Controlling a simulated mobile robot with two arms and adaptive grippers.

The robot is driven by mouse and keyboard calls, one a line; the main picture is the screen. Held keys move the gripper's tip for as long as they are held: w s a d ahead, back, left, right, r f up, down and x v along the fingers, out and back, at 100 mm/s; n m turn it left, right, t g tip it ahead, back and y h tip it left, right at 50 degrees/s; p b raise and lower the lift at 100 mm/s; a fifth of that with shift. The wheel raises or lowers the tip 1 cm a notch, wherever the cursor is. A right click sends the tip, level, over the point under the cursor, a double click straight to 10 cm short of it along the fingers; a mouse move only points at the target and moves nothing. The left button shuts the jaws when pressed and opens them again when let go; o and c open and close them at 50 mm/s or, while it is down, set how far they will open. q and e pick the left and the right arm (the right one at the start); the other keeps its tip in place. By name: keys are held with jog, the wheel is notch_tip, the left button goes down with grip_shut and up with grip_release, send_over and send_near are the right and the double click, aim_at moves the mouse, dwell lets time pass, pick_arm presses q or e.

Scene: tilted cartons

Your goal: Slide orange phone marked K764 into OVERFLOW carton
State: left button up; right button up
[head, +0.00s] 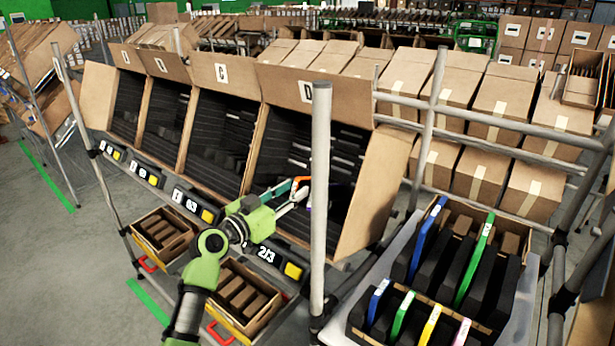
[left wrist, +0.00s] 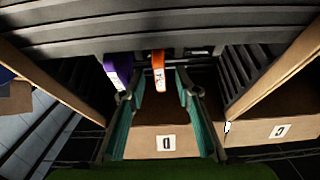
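An orange phone (left wrist: 158,68) stands edge-on in the carton lettered D (head: 305,90), with a purple phone (left wrist: 118,68) beside it; any K764 marking is too small to read. My left gripper (head: 300,191) reaches into that carton's open front. In the left wrist view my left gripper (left wrist: 158,92) has its two teal fingers apart, with the orange phone's edge between and just beyond the tips, apparently untouched. The purple phone is outside the fingers. No carton shows a readable OVERFLOW label. My right gripper is not in view.
Tilted cartons with black slotted interiors run left, one lettered C (head: 222,73). A grey post (head: 320,200) stands close right of my left gripper. A tote (head: 352,318) at front right holds several colored-edged phones. A display (head: 266,254) reads 2/3. Cardboard bins sit below.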

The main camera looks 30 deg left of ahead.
aim_at(309, 179)
pick_arm(q)
jog(key=w+p, duration=0.1)
jog(key=w, duration=0.5)
jog(key=shift+d, duration=0.2)
jog(key=shift+w+p, duration=0.3)
jog(key=shift+w, duration=0.35)
jog(key=shift+w+d+f, duration=0.1)
jog(key=shift+w, duration=0.1)
grip_shut()
jog(key=c, duration=0.8)
grip_release()
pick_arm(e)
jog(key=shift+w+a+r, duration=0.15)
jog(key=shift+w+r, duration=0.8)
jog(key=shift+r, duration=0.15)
pick_arm(q)
grip_shut()
